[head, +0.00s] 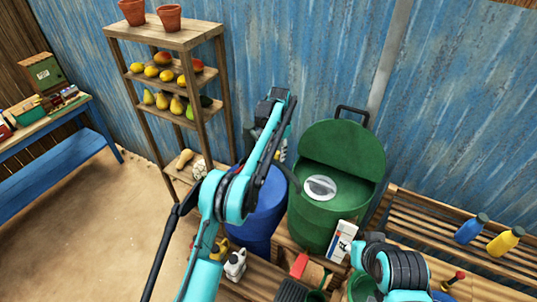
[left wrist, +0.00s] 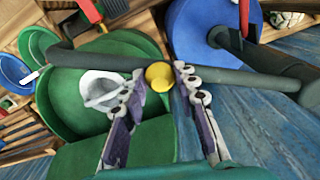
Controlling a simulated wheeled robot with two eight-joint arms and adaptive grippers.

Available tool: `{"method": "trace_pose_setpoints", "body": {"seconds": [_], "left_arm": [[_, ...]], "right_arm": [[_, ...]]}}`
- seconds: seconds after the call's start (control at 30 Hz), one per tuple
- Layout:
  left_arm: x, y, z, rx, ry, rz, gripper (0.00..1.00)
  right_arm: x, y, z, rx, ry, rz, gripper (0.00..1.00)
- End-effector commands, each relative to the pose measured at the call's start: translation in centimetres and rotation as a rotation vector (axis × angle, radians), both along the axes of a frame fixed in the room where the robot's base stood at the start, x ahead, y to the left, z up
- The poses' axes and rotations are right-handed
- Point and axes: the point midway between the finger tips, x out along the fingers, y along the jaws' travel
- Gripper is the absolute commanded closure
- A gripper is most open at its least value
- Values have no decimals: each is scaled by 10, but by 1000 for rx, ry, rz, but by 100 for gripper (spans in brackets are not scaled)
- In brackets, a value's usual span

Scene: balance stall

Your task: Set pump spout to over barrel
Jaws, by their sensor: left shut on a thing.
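A dark pump spout (left wrist: 108,60) runs across the left wrist view as a long pipe. Its yellow knob (left wrist: 158,77) sits between the fingertips of my left gripper (left wrist: 161,73), which is shut on it. The pipe passes over the open green drum (left wrist: 65,105), and its bent left part lies near that drum's far side. A blue barrel (left wrist: 190,35) stands beside the drum; it also shows in the head view (head: 258,215), partly behind my left arm. In the head view the dark pipe (head: 291,178) curves down at the green drum's left edge.
The green drum's lid (head: 345,145) is raised. A wooden shelf (head: 165,38) with fruit and pots stands behind left. A slatted bench (head: 440,225) with bottles is at right. Small items, including a white carton (head: 341,240), crowd the front. Sandy floor (head: 110,225) is free at left.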

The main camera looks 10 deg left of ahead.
Motion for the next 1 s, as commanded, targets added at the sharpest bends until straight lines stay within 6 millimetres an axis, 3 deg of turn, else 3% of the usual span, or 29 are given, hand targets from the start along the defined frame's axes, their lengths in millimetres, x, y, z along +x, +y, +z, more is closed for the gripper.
{"method": "trace_pose_setpoints", "body": {"seconds": [0.33, 0.87, 0.9, 0.97, 1.0], "left_arm": [[13, -17, 1, 0, 0, 80, 100], [15, -19, 0, -1, -1, 94, 100], [15, -19, 0, -1, -1, 94, 63], [15, -19, 0, -1, -1, 94, 49], [15, -19, 0, -1, -1, 94, 49]], "right_arm": [[0, 0, 14, 0, 0, 0, 60], [0, 0, 15, 0, 0, 0, 60], [0, 0, 15, 0, 0, 0, 60], [0, 0, 15, 0, 0, 0, 60], [0, 0, 15, 0, 0, 0, 60]]}}
